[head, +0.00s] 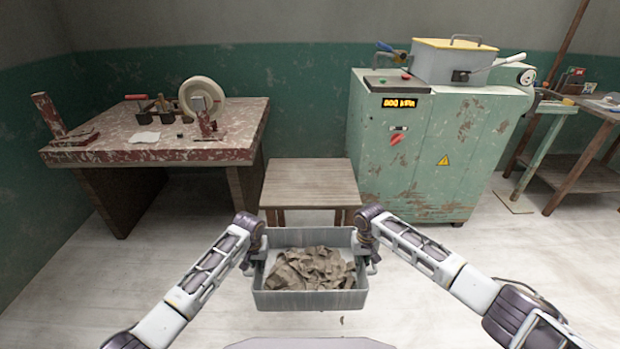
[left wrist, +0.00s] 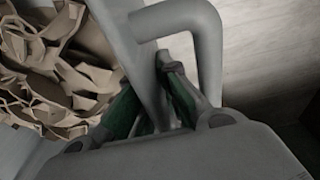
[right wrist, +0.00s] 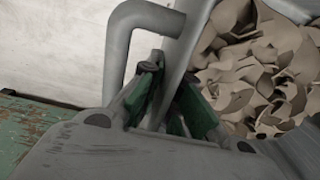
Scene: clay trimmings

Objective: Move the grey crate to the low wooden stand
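The grey crate (head: 310,300) is at the lower middle of the head view, full of crumpled brown clay trimmings (head: 310,268). It looks level. My left gripper (head: 261,260) is at its left side and my right gripper (head: 367,260) at its right side. In the left wrist view the fingers (left wrist: 150,92) close on the crate's side wall beside a bent handle (left wrist: 205,45). In the right wrist view the fingers (right wrist: 172,92) do the same beside the other handle (right wrist: 118,50). The low wooden stand (head: 310,182) is just beyond the crate, its top bare. Its lower legs are hidden.
A worn red workbench (head: 160,153) with tools stands at the left. A green machine cabinet (head: 420,165) with a lidded box (head: 450,62) on top stands right of the stand. Another wooden table (head: 590,180) is at the far right. Pale floor (head: 110,275) is open around the crate.

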